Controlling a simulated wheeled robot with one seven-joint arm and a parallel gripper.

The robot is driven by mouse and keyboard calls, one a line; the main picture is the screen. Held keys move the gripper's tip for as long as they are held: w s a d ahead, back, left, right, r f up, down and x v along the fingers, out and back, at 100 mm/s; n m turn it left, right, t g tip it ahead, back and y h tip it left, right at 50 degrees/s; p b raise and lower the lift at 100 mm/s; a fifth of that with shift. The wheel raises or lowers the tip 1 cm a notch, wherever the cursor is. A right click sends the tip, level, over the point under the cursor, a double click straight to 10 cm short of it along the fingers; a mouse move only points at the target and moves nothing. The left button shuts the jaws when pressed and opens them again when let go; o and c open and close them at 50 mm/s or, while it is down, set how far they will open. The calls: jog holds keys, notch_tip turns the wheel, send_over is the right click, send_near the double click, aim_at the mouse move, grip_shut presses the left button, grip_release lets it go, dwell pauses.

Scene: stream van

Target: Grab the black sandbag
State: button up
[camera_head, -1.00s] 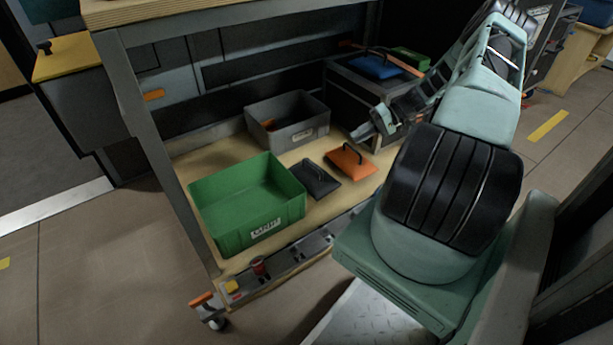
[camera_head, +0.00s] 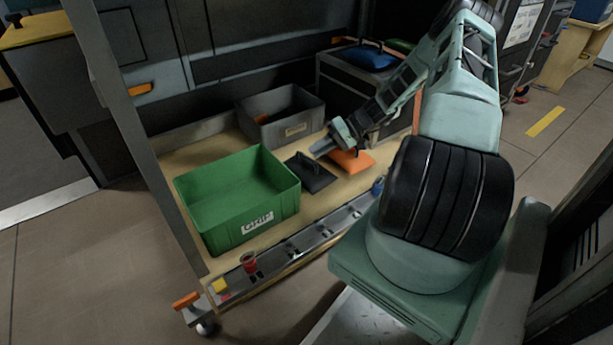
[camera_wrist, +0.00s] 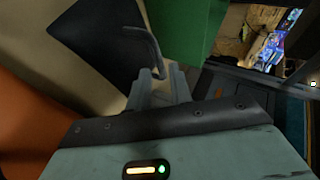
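The black sandbag (camera_head: 318,181) lies flat on the wooden shelf between the green crate and the orange sandbag (camera_head: 355,163). It also shows in the wrist view (camera_wrist: 95,35), with its thin dark handle (camera_wrist: 152,42) standing up. My gripper (camera_head: 316,152) reaches in from the right, low over the orange sandbag, with its fingertips at the black sandbag's handle. In the wrist view my gripper (camera_wrist: 158,76) looks open, with a gap between the fingers and the handle's end near the tips. I cannot tell whether they touch.
The green crate (camera_head: 255,221) stands close to the left of the black sandbag. A grey bin (camera_head: 290,131) stands behind. A rail with a red item (camera_head: 249,262) and a blue item (camera_head: 378,185) runs along the shelf's front. A cart post stands at left.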

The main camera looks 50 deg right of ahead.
aim_at(310, 164)
jog(key=b+x, duration=0.2)
jog(key=x, duration=0.1)
jog(key=shift+a+f, duration=0.1)
jog(key=shift+f, duration=0.2)
jog(key=shift+w+r, duration=0.1)
grip_shut()
dwell(1.1)
